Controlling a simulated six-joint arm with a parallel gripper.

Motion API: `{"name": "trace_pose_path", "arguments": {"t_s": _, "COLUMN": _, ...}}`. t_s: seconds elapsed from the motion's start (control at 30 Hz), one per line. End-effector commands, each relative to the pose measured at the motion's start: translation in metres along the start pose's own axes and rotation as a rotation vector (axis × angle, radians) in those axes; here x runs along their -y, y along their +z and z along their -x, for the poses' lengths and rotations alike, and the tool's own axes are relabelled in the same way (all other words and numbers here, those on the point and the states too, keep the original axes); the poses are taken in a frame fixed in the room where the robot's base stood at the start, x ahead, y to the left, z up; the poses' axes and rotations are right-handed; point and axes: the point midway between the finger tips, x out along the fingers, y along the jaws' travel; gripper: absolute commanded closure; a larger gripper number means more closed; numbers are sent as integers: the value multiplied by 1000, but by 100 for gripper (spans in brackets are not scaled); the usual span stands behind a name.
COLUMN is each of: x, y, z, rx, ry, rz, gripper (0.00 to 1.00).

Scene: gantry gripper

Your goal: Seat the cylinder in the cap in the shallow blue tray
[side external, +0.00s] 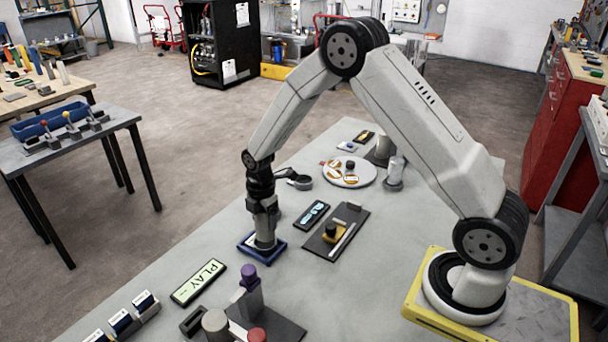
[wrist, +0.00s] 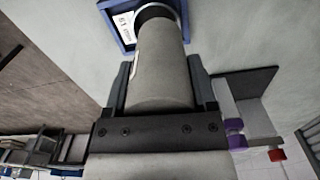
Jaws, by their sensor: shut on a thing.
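My gripper (side external: 264,212) points down over the shallow blue tray (side external: 280,249) and is shut on a grey cylinder (side external: 265,238). In the wrist view its two fingers (wrist: 160,68) press the sides of the cylinder (wrist: 158,78). The cylinder's far end reaches a round rim, apparently the cap (wrist: 152,8), inside the blue tray (wrist: 109,22). The cylinder hides most of the cap. I cannot tell whether the end is fully inside the cap or just above it. A white label (wrist: 126,27) lies in the tray beside it.
A sign reading PLAY (side external: 199,282) lies in front of the tray. A dark fixture with a purple knob (side external: 248,272) stands close by. A dark board (side external: 336,231), a small display (side external: 312,214) and a round plate (side external: 365,172) lie behind and right.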

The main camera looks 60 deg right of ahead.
Motion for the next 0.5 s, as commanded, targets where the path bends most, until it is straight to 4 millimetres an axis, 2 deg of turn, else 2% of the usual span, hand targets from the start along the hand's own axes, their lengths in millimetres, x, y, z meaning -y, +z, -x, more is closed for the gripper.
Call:
{"name": "trace_pose_path", "arguments": {"t_s": 0.17, "x": -5, "y": 0, "z": -4, "rx": 0, "ry": 2, "rz": 0, "gripper": 100}}
{"name": "trace_pose_path", "arguments": {"t_s": 0.5, "x": -6, "y": 0, "z": -34, "rx": 0, "ry": 2, "rz": 0, "gripper": 100}}
